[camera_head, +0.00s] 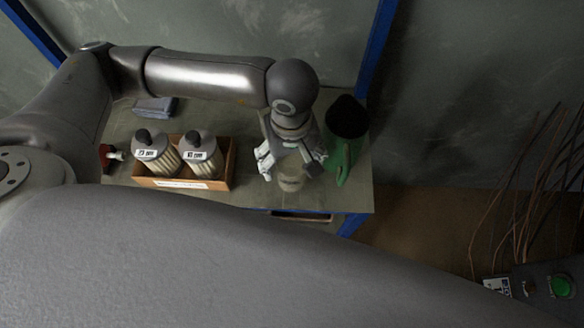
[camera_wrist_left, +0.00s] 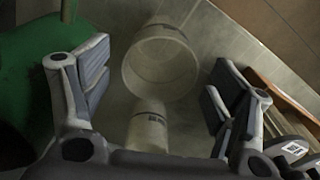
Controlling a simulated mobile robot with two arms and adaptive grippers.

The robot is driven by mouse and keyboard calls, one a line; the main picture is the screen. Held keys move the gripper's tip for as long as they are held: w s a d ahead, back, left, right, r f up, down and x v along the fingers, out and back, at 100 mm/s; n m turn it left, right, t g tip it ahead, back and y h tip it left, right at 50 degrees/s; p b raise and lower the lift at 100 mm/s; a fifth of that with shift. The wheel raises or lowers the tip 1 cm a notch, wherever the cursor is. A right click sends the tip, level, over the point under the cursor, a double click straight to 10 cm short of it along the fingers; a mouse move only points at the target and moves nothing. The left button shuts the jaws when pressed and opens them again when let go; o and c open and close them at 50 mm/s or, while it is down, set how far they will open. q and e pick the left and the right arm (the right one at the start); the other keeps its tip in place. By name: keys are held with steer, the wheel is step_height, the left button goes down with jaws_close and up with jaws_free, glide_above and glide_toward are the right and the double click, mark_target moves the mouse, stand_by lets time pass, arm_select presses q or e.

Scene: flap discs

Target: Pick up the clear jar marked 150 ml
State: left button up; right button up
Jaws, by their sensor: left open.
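A clear jar (camera_head: 291,178) stands on the workbench just below my left gripper (camera_head: 290,158) in the head view. In the left wrist view a clear, round-mouthed jar (camera_wrist_left: 160,62) shows between and beyond the open fingers, with small dark print on its side that I cannot read. A smaller pale cylinder (camera_wrist_left: 148,128) with a dark printed band shows nearer the gripper base. My left gripper also shows in the left wrist view (camera_wrist_left: 152,84), open, with nothing between its pads in contact. My right gripper is not in view.
A green jug (camera_head: 343,158) stands close right of the gripper. A wooden box (camera_head: 228,172) with two labelled, black-knobbed canisters (camera_head: 198,155) is to the left. A folded grey-blue cloth (camera_head: 155,106) lies behind. The bench (camera_head: 340,198) ends just in front of the jar.

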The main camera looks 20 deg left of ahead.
mark_target(292, 173)
arm_select(q)
steer(key=shift+s+d+f+p, duration=0.1)
steer(key=shift+f+p, duration=0.55)
steer(key=shift+f, duration=2.45)
steer(key=c, duration=1)
